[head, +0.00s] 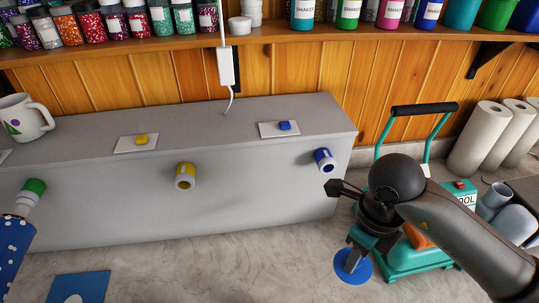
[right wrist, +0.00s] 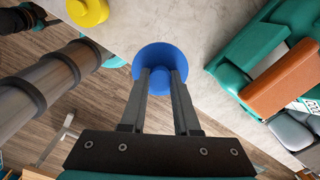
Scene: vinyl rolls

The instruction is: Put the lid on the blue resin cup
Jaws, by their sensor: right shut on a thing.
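The blue resin cup (head: 323,160) sticks out of the front face of the grey block, near its right end. It has a white band, and its open mouth faces out and down. My right gripper (head: 357,255) is shut on the knob of the blue lid (head: 352,268), a round disc. In the right wrist view the gripper (right wrist: 163,75) has the knob between its fingertips, with the lid disc (right wrist: 150,56) beyond. The lid is apart from the cup, below and right of it in the head view. My left gripper is not clearly seen.
The grey block (head: 80,190) also bears a yellow cup (head: 185,176) and a green-topped cup (head: 31,191). A teal cart (head: 413,258) stands right of the lid. A yellow lid (right wrist: 88,11) shows in the right wrist view. Paper rolls (head: 478,140) stand at right.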

